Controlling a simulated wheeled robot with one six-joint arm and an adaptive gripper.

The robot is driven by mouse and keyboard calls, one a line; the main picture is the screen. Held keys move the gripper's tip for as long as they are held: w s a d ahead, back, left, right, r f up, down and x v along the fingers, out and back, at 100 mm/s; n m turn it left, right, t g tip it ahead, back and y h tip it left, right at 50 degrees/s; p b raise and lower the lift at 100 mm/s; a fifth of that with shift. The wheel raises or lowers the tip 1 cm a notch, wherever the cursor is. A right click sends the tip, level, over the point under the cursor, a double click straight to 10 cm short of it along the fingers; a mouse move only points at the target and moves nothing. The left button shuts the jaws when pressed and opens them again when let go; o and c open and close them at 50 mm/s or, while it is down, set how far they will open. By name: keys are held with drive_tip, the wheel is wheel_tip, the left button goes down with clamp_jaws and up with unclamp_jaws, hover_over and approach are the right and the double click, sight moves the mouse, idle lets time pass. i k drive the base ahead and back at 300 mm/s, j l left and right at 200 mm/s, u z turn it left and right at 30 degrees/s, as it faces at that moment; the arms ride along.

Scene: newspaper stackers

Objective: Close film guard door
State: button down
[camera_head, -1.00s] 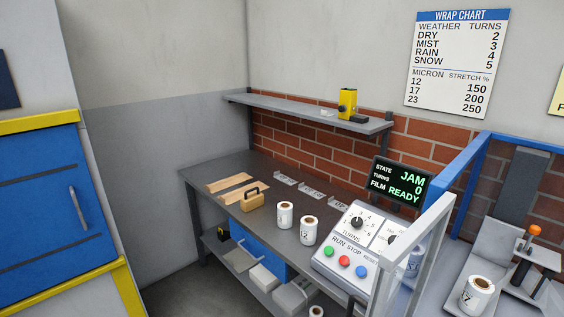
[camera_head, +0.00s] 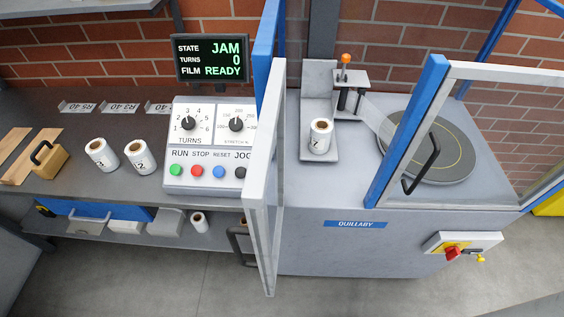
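The film guard door (camera_head: 262,190) is a clear panel in a pale grey frame, left of centre. It stands open, seen nearly edge-on, swung out toward me from a blue post (camera_head: 268,50). A black handle (camera_head: 238,245) shows low at its left side. The bay behind it is open, and a white film roll (camera_head: 320,136) stands there on a grey carriage beside an orange-knobbed lever (camera_head: 346,60). My gripper is not in view.
A second framed guard (camera_head: 440,85) with a black handle (camera_head: 424,165) stands in front of the round turntable (camera_head: 440,150). The control panel (camera_head: 210,155) is left of the open door, and the display (camera_head: 211,59) reads JAM, 0, READY. The floor in front is clear.

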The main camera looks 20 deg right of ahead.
sight(263, 192)
drive_tip(key=i+j+z, duration=0.1)
drive_tip(key=j+z, duration=0.35)
drive_tip(key=j, duration=0.15)
drive_tip(key=j+z, duration=0.45)
drive_tip(key=j, duration=0.9)
drive_tip(key=i+l+u, duration=0.15)
drive_tip(key=u, duration=0.15)
drive_tip(key=k+l+u, duration=0.1)
drive_tip(key=l+u, duration=0.3)
drive_tip(key=l, duration=0.15)
drive_tip(key=k+l+u, duration=0.2)
drive_tip(key=l+u, duration=0.2)
drive_tip(key=k+l+u, duration=0.6)
drive_tip(key=l+u, duration=0.2)
drive_tip(key=k+l+u, duration=0.4)
drive_tip(key=i+j, duration=0.05)
